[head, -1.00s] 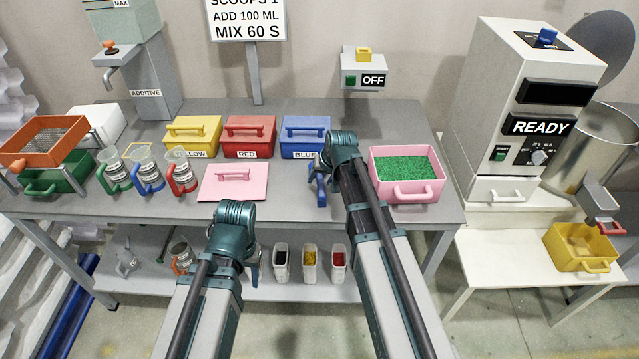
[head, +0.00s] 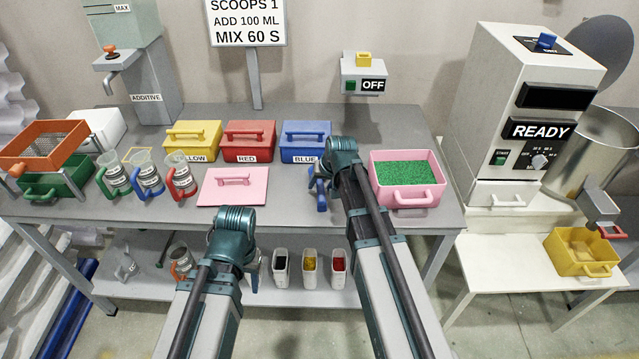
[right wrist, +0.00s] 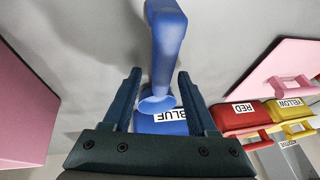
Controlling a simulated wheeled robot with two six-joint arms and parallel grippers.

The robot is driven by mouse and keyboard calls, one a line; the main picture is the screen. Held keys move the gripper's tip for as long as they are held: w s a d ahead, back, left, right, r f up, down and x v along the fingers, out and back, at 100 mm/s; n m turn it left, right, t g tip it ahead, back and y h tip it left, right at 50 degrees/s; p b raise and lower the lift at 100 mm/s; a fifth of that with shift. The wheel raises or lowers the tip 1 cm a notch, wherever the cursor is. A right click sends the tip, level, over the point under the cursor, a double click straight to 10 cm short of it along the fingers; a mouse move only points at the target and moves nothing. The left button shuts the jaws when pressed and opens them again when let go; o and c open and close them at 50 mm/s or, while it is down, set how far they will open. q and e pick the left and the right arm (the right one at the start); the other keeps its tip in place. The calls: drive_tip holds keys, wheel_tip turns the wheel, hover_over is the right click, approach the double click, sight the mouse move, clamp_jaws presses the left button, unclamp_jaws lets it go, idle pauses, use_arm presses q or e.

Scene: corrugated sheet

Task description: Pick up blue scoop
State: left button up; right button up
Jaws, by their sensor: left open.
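The blue scoop (head: 321,198) is partly hidden by my right gripper (head: 324,180) in the head view, in front of the blue box and left of the pink bin. In the right wrist view the blue scoop (right wrist: 165,45) reaches down between the two fingers of my right gripper (right wrist: 158,78). The fingers are spread, with a gap visible on each side of the scoop. My left gripper (head: 254,276) is open and low in front of the table; its fingers are mostly hidden behind its wrist.
A pink bin (head: 405,198) of green granules stands right of my right gripper. A pink lid (head: 230,194) lies to the left. Yellow (head: 193,138), red (head: 248,138) and blue (head: 305,138) boxes stand behind. Labelled jugs (head: 148,175) stand further left.

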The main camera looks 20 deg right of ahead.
sight(321, 184)
clamp_jaws()
drive_tip(key=shift+r, duration=0.15)
wheel_tip(321, 184, up, 10)
drive_tip(key=p, duration=1)
drive_tip(key=shift+r+p, duration=0.15)
drive_tip(key=shift+p, duration=0.15)
